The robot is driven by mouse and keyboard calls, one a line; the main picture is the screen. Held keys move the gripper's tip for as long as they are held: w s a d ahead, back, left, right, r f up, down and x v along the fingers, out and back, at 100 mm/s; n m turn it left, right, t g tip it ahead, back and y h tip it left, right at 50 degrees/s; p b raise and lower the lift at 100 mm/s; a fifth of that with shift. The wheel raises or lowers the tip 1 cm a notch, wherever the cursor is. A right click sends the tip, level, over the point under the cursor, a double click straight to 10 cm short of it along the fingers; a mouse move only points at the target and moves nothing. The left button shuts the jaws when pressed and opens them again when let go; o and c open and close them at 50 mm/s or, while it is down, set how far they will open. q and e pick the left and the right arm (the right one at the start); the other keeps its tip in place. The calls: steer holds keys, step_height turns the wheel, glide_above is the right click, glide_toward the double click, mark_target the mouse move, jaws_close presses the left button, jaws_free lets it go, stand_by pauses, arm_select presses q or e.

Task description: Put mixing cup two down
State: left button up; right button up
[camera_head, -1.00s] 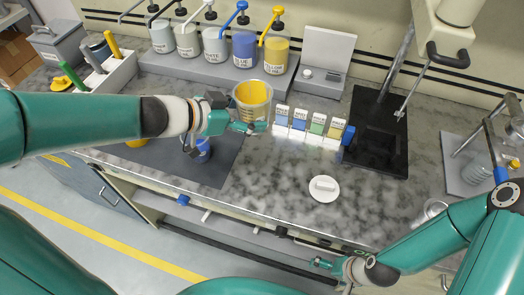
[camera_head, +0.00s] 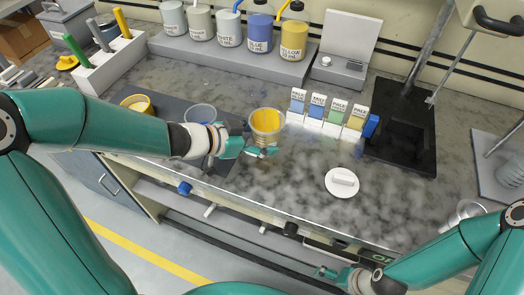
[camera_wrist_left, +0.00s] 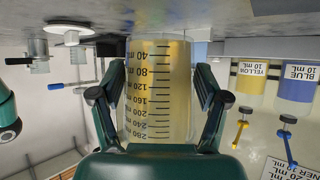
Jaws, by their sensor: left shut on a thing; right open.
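A clear mixing cup (camera_head: 266,122) with yellow liquid is upright over the speckled counter, left of the row of labelled packets. My left gripper (camera_head: 262,151) is shut around its side. In the left wrist view, upside down, the cup (camera_wrist_left: 158,90) with its graduation marks fills the space between the two fingers. Its base is close to the counter; I cannot tell whether it touches. My right gripper (camera_head: 325,272) is open and empty, low in front of the counter's front edge.
A bluish cup (camera_head: 200,113) and a yellow-filled cup (camera_head: 137,103) stand at the dark mat (camera_head: 222,118). Labelled packets (camera_head: 318,107) stand just right of the held cup. Pump bottles (camera_head: 260,34) line the back. Counter front-centre is clear.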

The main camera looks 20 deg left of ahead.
arm_select(q)
steer(key=shift+f+b, duration=0.6)
steer(key=shift+f, duration=1.25)
steer(key=shift+f, duration=0.25)
steer(key=o, duration=1.7)
steer(key=shift+r, duration=0.1)
